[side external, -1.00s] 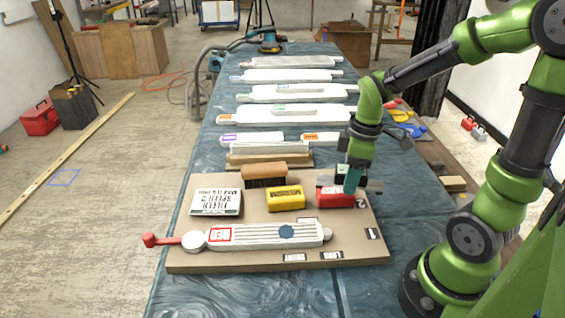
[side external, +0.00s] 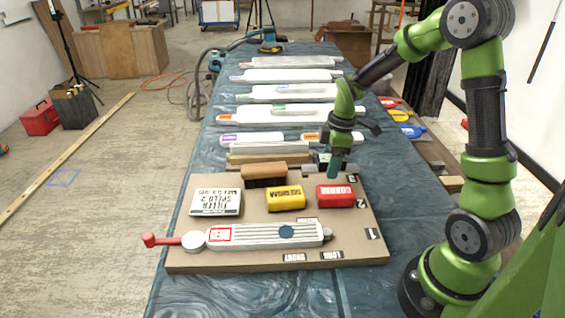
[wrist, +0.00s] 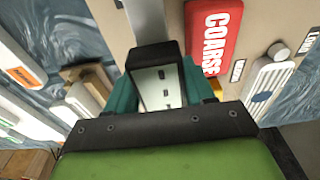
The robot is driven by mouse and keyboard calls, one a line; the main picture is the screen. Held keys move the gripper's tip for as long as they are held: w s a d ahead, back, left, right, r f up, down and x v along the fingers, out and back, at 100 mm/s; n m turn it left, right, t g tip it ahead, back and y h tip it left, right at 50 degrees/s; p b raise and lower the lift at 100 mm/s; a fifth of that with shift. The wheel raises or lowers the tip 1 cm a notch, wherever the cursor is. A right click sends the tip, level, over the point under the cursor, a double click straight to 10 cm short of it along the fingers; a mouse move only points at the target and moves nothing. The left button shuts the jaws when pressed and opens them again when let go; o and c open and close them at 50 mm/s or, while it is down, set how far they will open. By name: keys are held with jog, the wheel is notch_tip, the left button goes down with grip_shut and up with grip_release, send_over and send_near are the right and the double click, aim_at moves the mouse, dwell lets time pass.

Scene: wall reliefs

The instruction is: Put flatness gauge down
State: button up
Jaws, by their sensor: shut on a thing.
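My gripper (side external: 333,166) is over the back right of the brown board (side external: 345,255), behind the red COARSE block (side external: 335,195). In the wrist view my gripper (wrist: 162,78) has its teal fingers shut on a dark-ended piece with a pale grey face and small dark marks (wrist: 158,88), which I take for the flatness gauge. In the side view the gauge is mostly hidden by my fingers. Whether it touches the board I cannot tell. The COARSE block (wrist: 212,35) lies close to the right of it in the wrist view.
A yellow block (side external: 285,198), a white filler box (side external: 215,203) and a brown-topped brush (side external: 264,172) stand on the board. A ribbed white panel (side external: 265,236) lies along the front. White reliefs (side external: 290,116) line the table behind. Numbered labels mark the board's right edge.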

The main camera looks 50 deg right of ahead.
aim_at(324, 181)
jog(key=shift+w+d, duration=0.25)
jog(key=shift+w, duration=0.5)
jog(key=shift+w+f, duration=0.2)
jog(key=shift+f, duration=1.6)
jog(key=shift+f, duration=0.15)
jog(key=o, duration=1.3)
jog(key=shift+c, duration=0.2)
